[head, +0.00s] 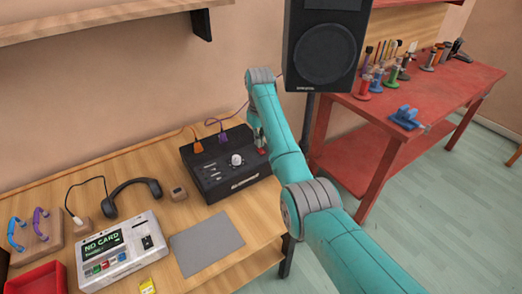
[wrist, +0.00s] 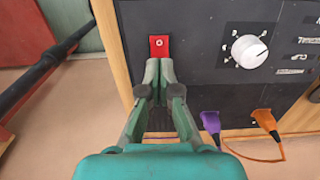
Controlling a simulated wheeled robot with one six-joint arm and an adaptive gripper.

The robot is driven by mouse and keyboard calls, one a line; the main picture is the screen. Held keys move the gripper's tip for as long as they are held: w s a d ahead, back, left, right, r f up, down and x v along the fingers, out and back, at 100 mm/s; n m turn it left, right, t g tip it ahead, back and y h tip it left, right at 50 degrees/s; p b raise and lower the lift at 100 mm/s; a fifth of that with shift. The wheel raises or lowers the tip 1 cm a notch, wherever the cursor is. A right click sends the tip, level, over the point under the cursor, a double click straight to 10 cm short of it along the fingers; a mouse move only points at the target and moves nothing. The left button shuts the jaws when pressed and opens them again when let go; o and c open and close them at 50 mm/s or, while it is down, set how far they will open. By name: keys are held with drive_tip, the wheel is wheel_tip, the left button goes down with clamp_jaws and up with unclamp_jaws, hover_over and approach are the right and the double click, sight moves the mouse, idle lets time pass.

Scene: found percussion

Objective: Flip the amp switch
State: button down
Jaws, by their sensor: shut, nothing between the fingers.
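The amp (head: 215,181) is a black box on the wooden table, with a white knob (head: 237,160) on its top panel. In the wrist view its black panel (wrist: 200,75) fills the upper right. The amp switch (wrist: 159,44) is a small red piece with a pale mark, near the panel's left edge in that view. My gripper (wrist: 160,65) is shut and empty, its fingertips right by the switch's near edge. I cannot tell whether they touch it. In the head view my arm partly hides the gripper and the amp's right end.
Purple (wrist: 210,122) and orange (wrist: 264,118) plugs with cables stand in the amp. A grey mat (head: 207,243), a card device (head: 122,252) and headphones (head: 132,192) lie to its left. A speaker (head: 322,45) on a stand and a red workbench (head: 372,150) are at right.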

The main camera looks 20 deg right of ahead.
drive_tip(key=shift+f, duration=0.95)
idle(0.6)
drive_tip(key=shift+r, duration=3.55)
